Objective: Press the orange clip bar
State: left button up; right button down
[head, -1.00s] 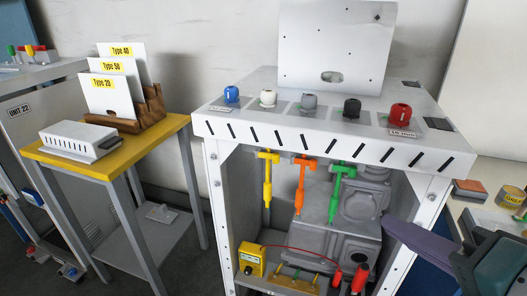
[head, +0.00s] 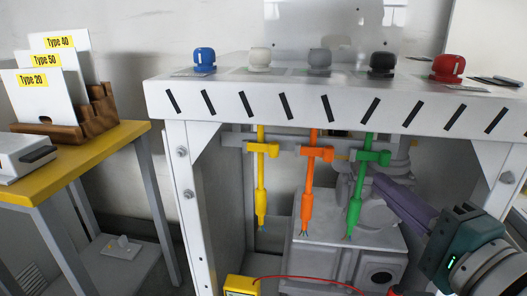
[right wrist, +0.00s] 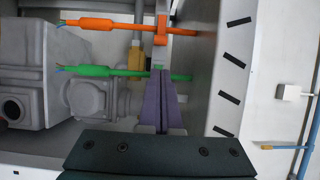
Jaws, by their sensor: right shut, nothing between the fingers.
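The orange clip (head: 313,153) hangs in the middle of a rail under the white slotted top, between the yellow clip (head: 262,150) and the green clip (head: 370,157). Its bar and orange cable end (right wrist: 95,24) show in the right wrist view. My right gripper (head: 378,182) has purple fingers, shut and empty, under the top beside the green clip. In the right wrist view the fingertips (right wrist: 160,76) overlap the green clip (right wrist: 110,70), with the orange one farther up the picture. I cannot tell whether they touch the green clip. My left gripper is not in view.
Blue (head: 204,60), white, grey, black and red knobs stand on the top. The frame's left leg (head: 192,190) and right leg bound the opening. A grey machine block (head: 345,250) sits behind and below the clips. A yellow table (head: 100,150) stands at left.

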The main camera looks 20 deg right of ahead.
aim_at(335, 147)
jog(key=w, duration=0.6)
jog(key=w+d, duration=0.1)
jog(key=w, duration=0.3)
jog(key=shift+s+a+m+g+h+p, duration=0.15)
jog(key=shift+s+a+m+h+p, duration=0.15)
jog(key=shift+h, duration=0.35)
jog(key=shift+s+a+m+g+h+p, duration=0.15)
jog(key=shift+m+h, duration=0.25)
jog(key=shift+h, duration=0.25)
